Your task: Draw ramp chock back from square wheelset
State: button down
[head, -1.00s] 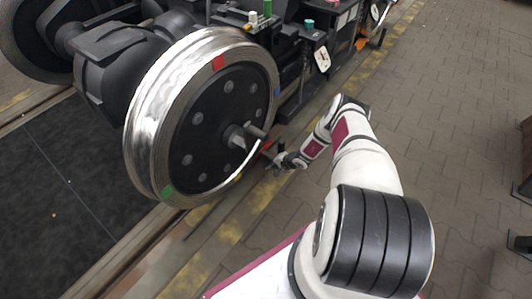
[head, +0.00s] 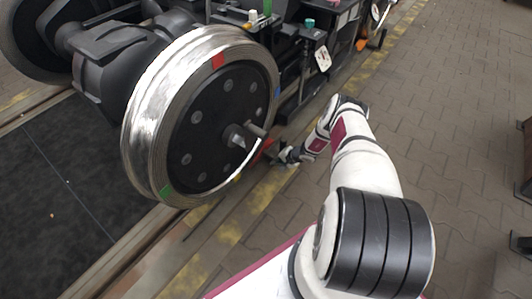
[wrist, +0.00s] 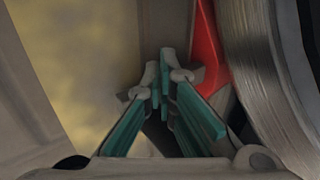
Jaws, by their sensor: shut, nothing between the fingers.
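A large steel wheel (head: 203,125) of the near wheelset stands on the rail, with red, green and blue marks on its rim. A red chock (head: 263,149) sits low at the wheel's right side, mostly hidden by the wheel and my gripper. My gripper (head: 281,158) is down by the chock, near the floor. In the wrist view, its teal-padded fingers (wrist: 164,70) are together with nothing between them. The red chock (wrist: 206,50) is just right of the fingertips, and the wheel rim (wrist: 262,70) is beyond it. I cannot tell whether the fingers touch the chock.
The dark bogie frame (head: 290,85) with a hanging white tag (head: 322,58) runs behind the gripper. An orange chock (head: 361,45) lies farther back. The paved floor (head: 440,120) to the right is mostly clear, with dark furniture at its right edge.

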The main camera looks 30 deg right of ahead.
jog(key=shift+d, duration=0.15)
jog(key=shift+w+d, duration=0.35)
jog(key=shift+d, duration=0.55)
jog(key=shift+w+d, duration=0.35)
jog(key=shift+d, duration=0.55)
jog(key=shift+w+d, duration=0.25)
jog(key=shift+d, duration=0.35)
jog(key=a+p, duration=0.1)
jog(key=s+a+p, duration=0.1)
jog(key=a+p, duration=0.1)
jog(key=shift+s+r+p, duration=0.1)
jog(key=shift+r+p, duration=0.05)
jog(key=shift+p, duration=0.15)
jog(key=shift+s+a+p, duration=0.25)
jog(key=shift+a+p, duration=0.35)
jog(key=shift+a, duration=0.05)
jog(key=shift+s+a+p, duration=0.2)
jog(key=shift+a+p, duration=0.4)
jog(key=shift+a, duration=0.05)
